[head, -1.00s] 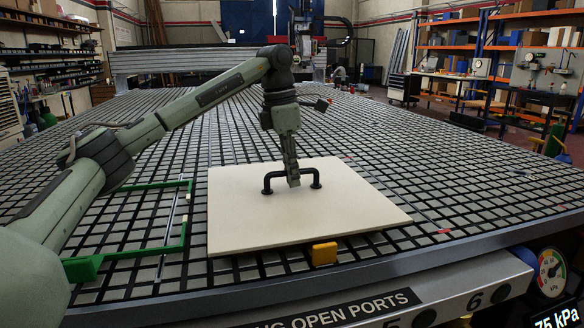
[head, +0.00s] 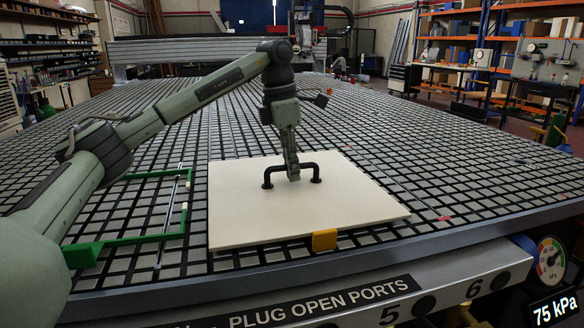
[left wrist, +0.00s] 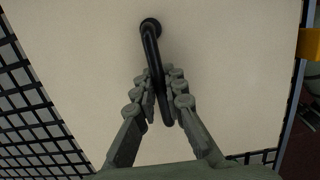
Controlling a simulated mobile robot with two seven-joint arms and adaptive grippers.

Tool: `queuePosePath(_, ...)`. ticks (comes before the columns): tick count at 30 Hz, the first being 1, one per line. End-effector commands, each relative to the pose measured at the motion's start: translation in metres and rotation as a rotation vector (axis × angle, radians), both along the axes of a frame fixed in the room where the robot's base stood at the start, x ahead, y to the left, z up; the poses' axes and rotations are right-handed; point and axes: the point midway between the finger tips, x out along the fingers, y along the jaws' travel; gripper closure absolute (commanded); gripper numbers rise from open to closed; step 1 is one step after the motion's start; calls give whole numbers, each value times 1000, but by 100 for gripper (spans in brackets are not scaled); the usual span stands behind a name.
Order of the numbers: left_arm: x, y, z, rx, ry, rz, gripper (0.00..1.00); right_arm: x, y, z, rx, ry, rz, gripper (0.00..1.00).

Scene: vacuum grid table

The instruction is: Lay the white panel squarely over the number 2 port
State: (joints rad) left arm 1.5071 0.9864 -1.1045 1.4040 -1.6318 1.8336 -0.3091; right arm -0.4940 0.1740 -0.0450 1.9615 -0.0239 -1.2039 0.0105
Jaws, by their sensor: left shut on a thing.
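The white panel (head: 255,215) lies on or just above the grid table, near its front edge. A black bar handle (head: 275,178) stands on the panel's top. My left gripper (head: 293,177) is shut on the handle's bar from above. In the left wrist view the fingers (left wrist: 163,100) close on both sides of the black handle (left wrist: 151,40), with the cream panel (left wrist: 230,70) below. The number 2 port is not in view; numbers 5 and 6 show on the front rail. My right gripper is not in view.
A green frame (head: 150,240) is on the table left of the panel. A yellow block (head: 324,240) is at the panel's front edge. A pressure gauge (head: 550,261) and a 75 kPa display (head: 556,311) are at the front right. The grid behind and right is mostly clear.

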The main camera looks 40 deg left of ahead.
Motion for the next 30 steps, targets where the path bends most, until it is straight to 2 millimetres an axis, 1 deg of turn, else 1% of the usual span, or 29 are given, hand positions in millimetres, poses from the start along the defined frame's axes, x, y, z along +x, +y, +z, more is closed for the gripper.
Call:
queuePosePath(1, 0, 0, 3, -2, -5, 0, 100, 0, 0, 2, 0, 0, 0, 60)
queuePosePath(8, 0, 0, 3, -2, -5, 0, 100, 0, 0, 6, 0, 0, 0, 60)
queuePosePath(20, 0, 0, 2, -2, -5, 0, 100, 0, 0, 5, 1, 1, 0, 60)
queuePosePath(30, 0, 0, -3, -2, -5, 0, 100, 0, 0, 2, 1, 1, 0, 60)
